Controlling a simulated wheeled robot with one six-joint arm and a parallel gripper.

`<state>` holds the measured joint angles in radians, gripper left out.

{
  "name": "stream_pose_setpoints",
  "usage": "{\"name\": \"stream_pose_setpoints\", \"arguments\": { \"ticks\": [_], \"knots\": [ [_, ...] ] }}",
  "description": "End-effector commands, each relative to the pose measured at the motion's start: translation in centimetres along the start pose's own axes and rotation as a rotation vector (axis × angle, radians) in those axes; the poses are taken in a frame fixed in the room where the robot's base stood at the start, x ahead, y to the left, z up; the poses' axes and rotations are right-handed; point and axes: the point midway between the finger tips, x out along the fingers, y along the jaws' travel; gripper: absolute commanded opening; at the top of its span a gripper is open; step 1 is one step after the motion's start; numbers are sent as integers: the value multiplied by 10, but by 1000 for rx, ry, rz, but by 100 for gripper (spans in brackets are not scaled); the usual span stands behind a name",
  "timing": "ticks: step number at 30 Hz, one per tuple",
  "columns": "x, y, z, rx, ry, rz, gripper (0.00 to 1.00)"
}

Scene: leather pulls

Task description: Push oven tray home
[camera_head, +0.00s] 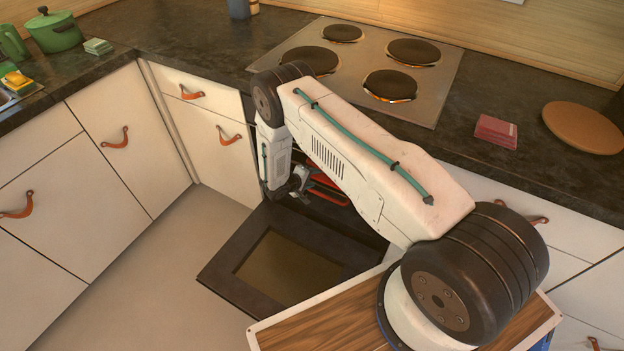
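The oven door (220,279) is folded down below the cooktop, with a glass window in it. Red and dark parts (326,190) show in the oven opening, just right of my gripper. I cannot tell whether they are the oven tray, and how far in the tray sits is hidden behind my arm. My gripper (300,184) hangs at the oven's mouth, above the inner edge of the door. Its fingertips are small and partly covered, so I cannot tell whether they are open or touch anything.
My arm crosses in front of the oven and counter. A cooktop (446,87) with several dark plates lies above. Pink packets (496,131) and a round board (582,128) lie at right, a green pot (54,31) at far left. The floor (165,265) left of the door is clear.

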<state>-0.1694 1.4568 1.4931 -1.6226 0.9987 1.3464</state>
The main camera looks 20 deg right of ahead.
Motion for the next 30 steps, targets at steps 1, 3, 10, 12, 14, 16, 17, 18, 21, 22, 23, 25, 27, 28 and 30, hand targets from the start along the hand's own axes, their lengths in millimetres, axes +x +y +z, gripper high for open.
{"name": "stream_pose_setpoints", "arguments": {
  "ticks": [1,3,10,12,14,16,17,18,21,22,23,25,27,28,30],
  "knots": [
    [0,0,0,0,0,0,48],
    [0,0,0,0,0,0,48],
    [-7,0,0,-1,1,0,48],
    [-17,0,-1,-1,2,1,48],
    [-28,0,-1,-1,3,1,48],
    [-41,0,-1,-1,3,1,48],
    [-46,0,-1,-1,3,1,48],
    [-53,0,-1,0,2,1,48],
    [-66,0,-1,-1,2,1,48],
    [-69,0,-1,0,1,1,48],
    [-72,0,0,0,0,1,48],
    [-76,0,0,0,1,1,48],
    [-78,0,0,0,0,0,48],
    [-79,0,0,0,0,0,48],
    [-79,0,0,0,0,0,48]
  ]
}}
